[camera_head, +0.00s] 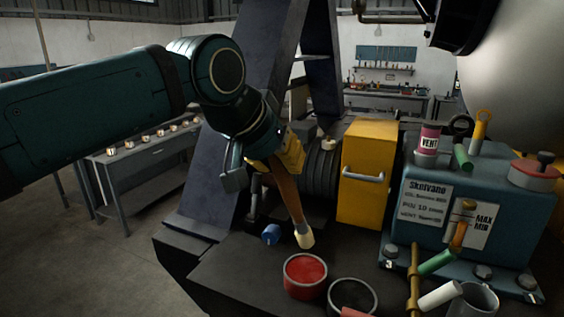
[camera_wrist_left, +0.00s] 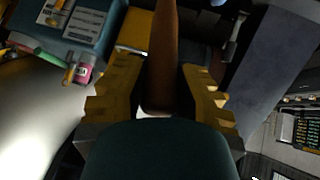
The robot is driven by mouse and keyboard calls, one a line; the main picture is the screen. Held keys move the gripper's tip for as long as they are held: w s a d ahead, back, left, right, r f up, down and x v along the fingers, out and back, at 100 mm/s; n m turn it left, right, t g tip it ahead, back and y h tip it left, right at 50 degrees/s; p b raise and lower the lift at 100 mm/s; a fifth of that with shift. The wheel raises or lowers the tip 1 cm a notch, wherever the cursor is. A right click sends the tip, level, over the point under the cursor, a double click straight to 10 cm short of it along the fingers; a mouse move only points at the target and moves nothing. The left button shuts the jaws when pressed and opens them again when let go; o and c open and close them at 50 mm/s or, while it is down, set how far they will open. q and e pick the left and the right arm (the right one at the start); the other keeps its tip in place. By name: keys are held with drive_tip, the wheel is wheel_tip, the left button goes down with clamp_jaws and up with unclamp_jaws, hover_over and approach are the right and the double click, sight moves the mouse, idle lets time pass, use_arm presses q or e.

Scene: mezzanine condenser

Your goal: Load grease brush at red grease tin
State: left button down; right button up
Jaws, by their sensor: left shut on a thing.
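My left gripper (camera_head: 274,164) is shut on the brown handle of the grease brush (camera_head: 288,195), which hangs tilted with its cream bristle end down. In the left wrist view, the handle (camera_wrist_left: 163,50) runs between the yellow fingers of the gripper (camera_wrist_left: 158,90); the bristles are out of sight there. The red grease tin (camera_head: 305,287) stands open on the dark bench top, filled with red grease. The bristle tip shows just above the tin's far rim in the head view, apart from the grease; its exact height is unclear. My right gripper is not in view.
A second open tin (camera_head: 353,296) stands right of the red one. A blue cylinder (camera_head: 271,234) lies behind. A yellow box (camera_head: 366,172) and a teal unit (camera_head: 474,205) carrying a pink VENT can (camera_head: 428,140) stand beyond. A metal cup (camera_head: 474,300) is front right.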

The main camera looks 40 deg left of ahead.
sight(282, 192)
use_arm(q)
drive_tip(key=shift+w, duration=0.25)
drive_tip(key=shift+s+f+b, duration=0.15)
drive_tip(key=shift+f+b, duration=2.15)
drive_tip(key=shift+f, duration=0.65)
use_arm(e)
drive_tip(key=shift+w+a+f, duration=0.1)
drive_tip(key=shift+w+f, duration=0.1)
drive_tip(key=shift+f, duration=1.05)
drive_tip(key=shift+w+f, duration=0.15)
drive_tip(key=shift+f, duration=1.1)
use_arm(q)
drive_tip(key=shift+f+b, duration=0.65)
drive_tip(key=shift+f, duration=0.05)
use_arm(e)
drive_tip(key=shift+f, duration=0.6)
use_arm(q)
drive_tip(key=shift+r+p, duration=2.7)
drive_tip(key=shift+r, duration=0.85)
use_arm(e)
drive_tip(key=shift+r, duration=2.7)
